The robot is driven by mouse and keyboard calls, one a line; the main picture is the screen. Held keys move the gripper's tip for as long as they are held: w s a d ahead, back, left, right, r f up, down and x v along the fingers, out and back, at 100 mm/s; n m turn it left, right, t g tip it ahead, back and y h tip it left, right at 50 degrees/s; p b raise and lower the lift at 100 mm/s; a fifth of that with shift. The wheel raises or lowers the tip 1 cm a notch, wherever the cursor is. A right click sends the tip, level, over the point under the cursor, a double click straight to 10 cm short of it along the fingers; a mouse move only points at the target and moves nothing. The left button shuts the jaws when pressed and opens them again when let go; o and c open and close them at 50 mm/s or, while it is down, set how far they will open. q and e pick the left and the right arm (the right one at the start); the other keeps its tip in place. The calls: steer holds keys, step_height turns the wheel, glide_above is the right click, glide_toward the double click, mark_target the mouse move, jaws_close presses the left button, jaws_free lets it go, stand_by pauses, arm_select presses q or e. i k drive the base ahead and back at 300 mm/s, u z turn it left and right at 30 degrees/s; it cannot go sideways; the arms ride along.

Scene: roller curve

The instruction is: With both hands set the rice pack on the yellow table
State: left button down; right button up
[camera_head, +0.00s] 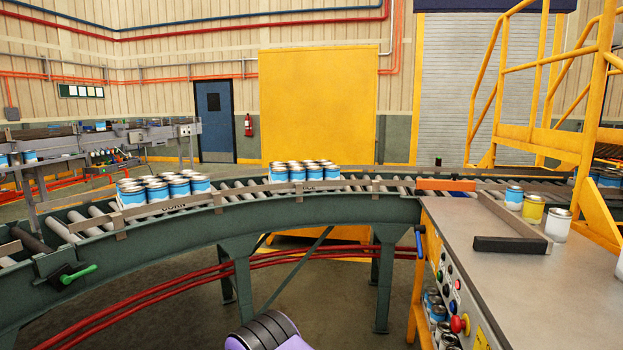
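The rice pack (305,187) is a block of several blue-and-white cans with silver lids. It sits on the curved roller conveyor (235,213) near the middle of the view, and part of its front lettering is hidden by the guide rail. A similar pack marked CORN (165,190) sits on the rollers to its left. A large yellow panel (318,105) stands behind the conveyor, with yellow surface (318,236) also showing below the belt; I cannot tell whether this is the yellow table. Neither gripper shows; a purple and black part of mine is at the bottom edge.
A grey-topped workbench (530,290) with a dark angled stop (512,242), loose cans (532,208) and control buttons is at right. Yellow stairs (565,110) rise behind it. A guide rail (270,187) edges the conveyor. Floor shows below the conveyor.

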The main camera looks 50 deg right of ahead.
mark_target(557, 305)
steer(key=k, duration=0.2)
steer(key=z, duration=1.5)
steer(key=i, duration=1.85)
steer(key=z, duration=0.35)
steer(key=i, duration=1.85)
steer(key=u, duration=0.55)
steer(key=k, duration=1)
steer(key=u, duration=0.05)
